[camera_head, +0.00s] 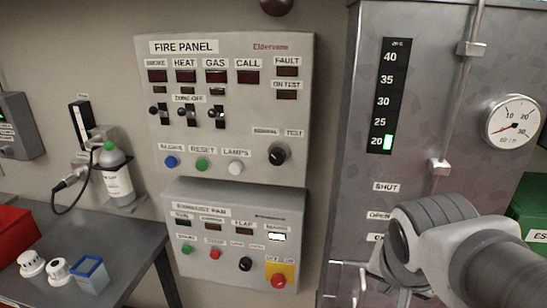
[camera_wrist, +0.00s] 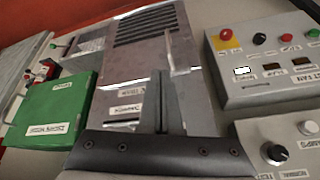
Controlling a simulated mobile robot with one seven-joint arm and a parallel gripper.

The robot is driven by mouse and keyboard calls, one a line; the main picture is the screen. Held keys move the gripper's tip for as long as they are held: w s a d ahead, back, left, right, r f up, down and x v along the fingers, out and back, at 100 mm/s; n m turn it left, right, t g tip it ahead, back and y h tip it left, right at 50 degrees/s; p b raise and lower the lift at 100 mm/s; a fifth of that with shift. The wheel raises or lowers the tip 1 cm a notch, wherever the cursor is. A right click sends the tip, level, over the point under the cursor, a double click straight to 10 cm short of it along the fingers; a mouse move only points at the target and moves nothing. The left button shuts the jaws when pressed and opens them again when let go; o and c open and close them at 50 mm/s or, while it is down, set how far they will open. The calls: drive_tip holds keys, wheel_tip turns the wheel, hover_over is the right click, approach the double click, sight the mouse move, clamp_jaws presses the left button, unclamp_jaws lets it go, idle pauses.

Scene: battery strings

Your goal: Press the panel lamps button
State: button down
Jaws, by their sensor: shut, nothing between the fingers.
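The fire panel (camera_head: 225,130) is a grey wall box in the head view. Its lamps button (camera_head: 235,168) is a white round button under the label LAMPS, right of the green reset button (camera_head: 202,165) and the blue button (camera_head: 171,162). In the wrist view a white button, the lamps button (camera_wrist: 309,128), shows at the right edge, picture upside down. My gripper (camera_wrist: 160,78) is shut and empty in the wrist view, in front of the grey cabinet and well apart from the button. In the head view my arm is at lower right; the fingertips are not clear there.
The exhaust fan box (camera_head: 235,270) with its red stop button (camera_head: 278,281) juts out below the fire panel. A grey cabinet (camera_head: 420,80) with a dial gauge (camera_head: 513,121) stands at right. A bench (camera_head: 120,245) with detectors and a bottle is at left.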

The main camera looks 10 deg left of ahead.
sight(235, 168)
drive_tip(key=w+a+f+m+t+y, duration=0.3)
drive_tip(key=w+a+f+m, duration=0.2)
drive_tip(key=w+a+m, duration=0.55)
drive_tip(key=w+a+r+t+y, duration=0.1)
drive_tip(key=w+a+r+y, duration=0.1)
drive_tip(key=a, duration=0.4)
drive_tip(key=w+a+r+m+t+y+b, duration=0.1)
drive_tip(key=a+r+t+y, duration=0.1)
drive_tip(key=a, duration=0.5)
drive_tip(key=w+a+r+m+t+y+b, duration=0.1)
drive_tip(key=w+a+r+y, duration=0.1)
drive_tip(key=a+y, duration=0.3)
drive_tip(key=shift+w+a+r+t+y, duration=0.3)
drive_tip(key=shift+a+r+t, duration=0.1)
drive_tip(key=shift+a+r, duration=0.55)
drive_tip(key=shift+w+f+m, duration=0.1)
drive_tip(key=shift+m, duration=0.15)
drive_tip(key=shift+w+d, duration=0.2)
drive_tip(key=shift+w, duration=2)
drive_tip(key=shift+w+d, duration=0.15)
drive_tip(key=shift+w, duration=2)
